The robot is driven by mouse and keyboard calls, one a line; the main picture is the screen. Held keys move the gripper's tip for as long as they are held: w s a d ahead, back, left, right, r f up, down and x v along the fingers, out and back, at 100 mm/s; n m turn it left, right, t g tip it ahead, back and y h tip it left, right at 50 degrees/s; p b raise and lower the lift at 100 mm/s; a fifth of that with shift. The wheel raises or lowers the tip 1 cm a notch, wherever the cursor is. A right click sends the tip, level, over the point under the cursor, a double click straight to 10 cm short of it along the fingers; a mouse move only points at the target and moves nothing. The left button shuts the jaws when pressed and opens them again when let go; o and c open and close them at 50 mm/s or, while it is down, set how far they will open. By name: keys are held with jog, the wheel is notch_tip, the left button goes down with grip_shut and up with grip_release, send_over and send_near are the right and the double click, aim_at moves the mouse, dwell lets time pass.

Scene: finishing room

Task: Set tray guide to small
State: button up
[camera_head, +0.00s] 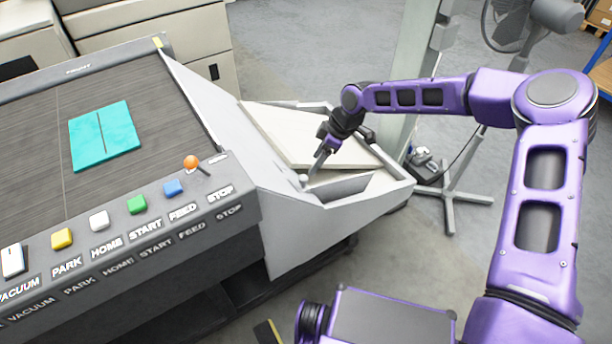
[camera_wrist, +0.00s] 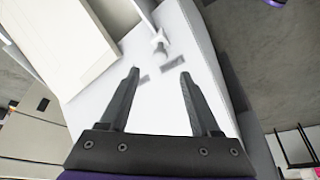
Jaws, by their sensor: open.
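The output tray (camera_head: 392,188) is a pale grey, open-topped bin on the right side of the machine. A small light knob (camera_head: 304,181) stands inside it near its front; it also shows as a white knob on a short stem in the wrist view (camera_wrist: 160,46). I take it to be the tray guide's handle, but no size label is readable. My gripper (camera_head: 318,166) points down into the tray close to the knob. In the wrist view my gripper (camera_wrist: 160,73) is open and empty, with the knob beyond and between its fingertips, apparently untouched.
Cream boards (camera_head: 290,135) lie in the tray behind the knob. The machine's panel has an orange-knobbed lever (camera_head: 191,162) and several coloured buttons, including a blue one (camera_head: 173,187). A teal booklet-like piece (camera_head: 104,136) lies on the dark bed. A stand (camera_head: 450,195) is right of the tray.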

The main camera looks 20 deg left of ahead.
aim_at(304, 177)
jog(key=x, duration=0.8)
grip_shut()
jog(key=shift+w+a, duration=0.1)
dwell(1.2)
